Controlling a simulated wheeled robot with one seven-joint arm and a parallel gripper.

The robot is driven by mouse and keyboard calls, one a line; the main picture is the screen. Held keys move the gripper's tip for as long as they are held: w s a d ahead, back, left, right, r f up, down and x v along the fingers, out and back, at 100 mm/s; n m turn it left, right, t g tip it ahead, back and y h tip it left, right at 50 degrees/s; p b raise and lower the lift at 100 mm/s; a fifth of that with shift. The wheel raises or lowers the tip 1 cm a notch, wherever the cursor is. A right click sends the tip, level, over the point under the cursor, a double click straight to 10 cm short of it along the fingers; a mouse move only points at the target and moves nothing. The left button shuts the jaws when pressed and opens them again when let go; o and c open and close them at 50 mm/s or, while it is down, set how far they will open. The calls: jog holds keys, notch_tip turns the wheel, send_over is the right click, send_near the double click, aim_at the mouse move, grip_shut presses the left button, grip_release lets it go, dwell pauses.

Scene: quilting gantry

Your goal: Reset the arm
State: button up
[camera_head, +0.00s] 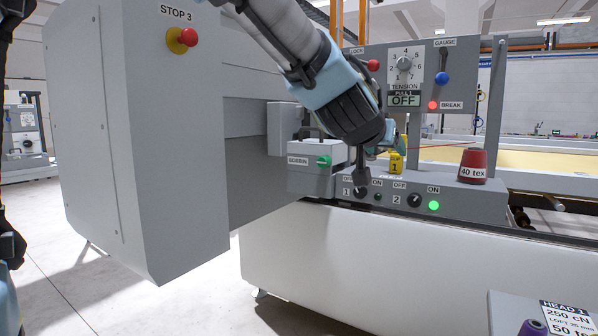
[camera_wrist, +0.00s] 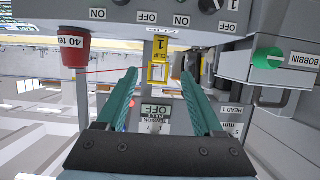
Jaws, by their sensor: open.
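My arm (camera_head: 342,95) reaches down from the top of the head view to the front of the control panel. My gripper (camera_wrist: 159,76) is open in the wrist view, its two teal fingers apart with nothing clamped between them. A yellow clip marked 1 (camera_wrist: 160,45) is just beyond the fingertips, with its yellow frame showing in the gap; whether it touches a finger is unclear. In the head view the yellow clip (camera_head: 396,162) is right beside the gripper, which is mostly hidden behind my wrist.
A green BOBBIN knob (camera_head: 324,161) is left of my wrist. The tension panel (camera_head: 404,65) reads OFF behind the arm. A large grey housing (camera_head: 140,140) fills the left.

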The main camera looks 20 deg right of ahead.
jog(key=w+a+f+n+y+p, duration=0.1)
jog(key=w+a+f+n+y, duration=0.1)
jog(key=w+a+f, duration=0.45)
jog(key=w+a+f+n+g+y+p, duration=0.1)
jog(key=w+a+f+y, duration=0.15)
jog(key=a, duration=0.75)
jog(key=w+a+f+n+y+p, duration=0.1)
jog(key=w+a+f+n+y, duration=0.15)
jog(key=a+f, duration=0.4)
jog(key=s+a+f+n+g+y+p, duration=0.1)
jog(key=s+a+f, duration=0.1)
jog(key=a, duration=0.6)
jog(key=s+a+f+n+g+y+p, duration=0.1)
jog(key=s+a+f+n+g+y, duration=0.1)
jog(key=a, duration=0.7)
jog(key=s+a+f+n+g+y+p, duration=0.1)
jog(key=s+a+f+g, duration=0.1)
jog(key=a, duration=0.7)
jog(key=shift+s+n+y, duration=0.3)
jog(key=shift+s+n, duration=0.05)
jog(key=shift+s, duration=0.4)
